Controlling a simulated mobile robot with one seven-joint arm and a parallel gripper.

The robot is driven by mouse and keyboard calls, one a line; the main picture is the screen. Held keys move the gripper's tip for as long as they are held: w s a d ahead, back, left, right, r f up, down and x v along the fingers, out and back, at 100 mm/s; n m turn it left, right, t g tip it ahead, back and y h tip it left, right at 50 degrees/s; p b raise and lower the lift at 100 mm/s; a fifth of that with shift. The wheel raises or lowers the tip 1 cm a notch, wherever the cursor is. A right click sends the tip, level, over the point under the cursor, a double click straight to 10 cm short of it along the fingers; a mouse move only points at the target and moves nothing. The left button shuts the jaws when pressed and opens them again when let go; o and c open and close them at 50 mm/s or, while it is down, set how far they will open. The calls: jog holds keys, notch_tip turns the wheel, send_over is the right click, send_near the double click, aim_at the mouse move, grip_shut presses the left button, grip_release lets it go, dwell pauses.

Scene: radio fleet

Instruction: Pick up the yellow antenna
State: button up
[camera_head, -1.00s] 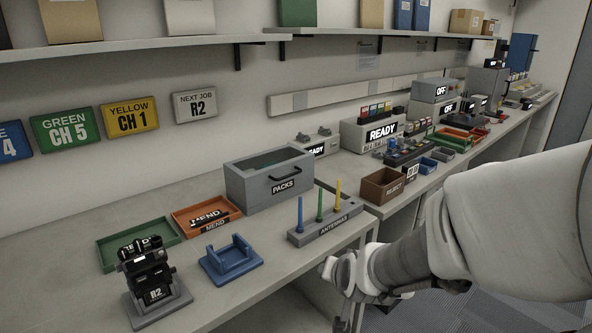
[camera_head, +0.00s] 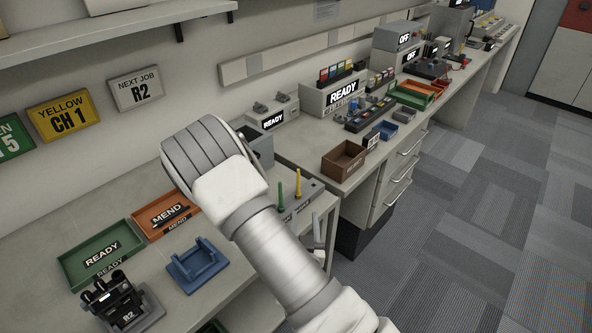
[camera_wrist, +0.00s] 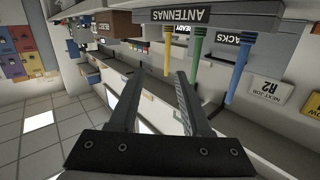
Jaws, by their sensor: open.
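The yellow antenna (camera_head: 298,184) stands upright in the grey ANTENNAS holder (camera_head: 313,189) near the bench's front edge, beside the green antenna (camera_head: 280,197). My arm hides the blue antenna and part of the holder in the head view. The wrist view is upside down: the holder (camera_wrist: 215,17) is at the top, with the yellow (camera_wrist: 167,45), green (camera_wrist: 197,58) and blue (camera_wrist: 237,75) antennas hanging down in the picture. My gripper (camera_wrist: 159,78) is open and empty. The yellow antenna appears beyond its fingertips, apart from them, between the two fingers' directions.
A brown REJECT bin (camera_head: 343,161) stands right of the holder. A blue cradle (camera_head: 197,265), green READY tray (camera_head: 100,255), orange MEND tray (camera_head: 165,215) and a black radio in a stand (camera_head: 117,304) are at left. Open floor (camera_head: 470,220) lies right of the bench.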

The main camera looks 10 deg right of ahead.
jog(key=r+n+t, duration=0.1)
jog(key=b, duration=0.8)
send_near(299, 179)
jog(key=shift+w+d+f+y, duration=0.15)
jog(key=shift+w+d+y, duration=0.05)
jog(key=shift+w, duration=0.15)
jog(key=shift+w+d+f+y, duration=0.15)
jog(key=shift+w+y, duration=0.05)
jog(key=shift+w, duration=0.2)
jog(key=w, duration=0.4)
jog(key=w+d, duration=0.1)
jog(key=w, duration=0.1)
jog(key=shift+r+b, duration=0.25)
jog(key=shift+b, duration=0.05)
jog(key=shift+w+d, duration=0.2)
jog(key=shift+w, duration=1.25)
jog(key=shift+w+d, duration=0.15)
jog(key=shift+w, duration=1.35)
grip_shut()
